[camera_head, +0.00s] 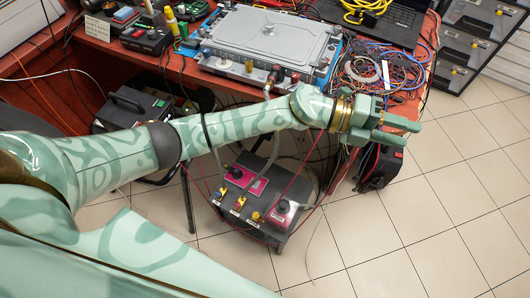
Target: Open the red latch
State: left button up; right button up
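My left gripper (408,132) reaches in from the left, over the right part of the scene near the table's front edge. Its two green fingers point right with a gap between them, and nothing shows in the gap. A grey metal box (266,38) with a lid and blue trim stands on the red table. Hose fittings (276,76) stick out from its front side, with a small red part (294,78) just above my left wrist. I cannot tell whether this red part is the red latch. My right gripper is out of view.
A dark-topped unit (243,207) with knobs and hoses stands below the table. Tangled wires (375,66) and a laptop (400,22) lie at the table's right. The tiled floor (455,200) at right is clear.

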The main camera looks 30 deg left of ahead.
pick_arm(q)
jog(key=a+f+n+t+y, duration=0.9)
jog(key=a+f+n+t, duration=0.3)
jog(key=n, duration=0.5)
jog(key=s+a+f+n+g+y, duration=0.1)
jog(key=s+a+f+n+y, duration=0.1)
jog(key=s+a+f, duration=0.2)
jog(key=s+a+f+n+g+y+b, duration=0.1)
jog(key=s+a+f+n+g+y, duration=0.1)
jog(key=f, duration=0.6)
jog(key=s+a+f+n+g+y, duration=0.2)
jog(key=s+a+f+y, duration=0.1)
jog(key=s+a+f, duration=0.2)
notch_tip(320, 180, down, 2)
jog(key=shift+s+a+f, duration=0.1)
jog(key=shift+s+a, duration=0.2)
jog(key=shift+s, duration=0.05)
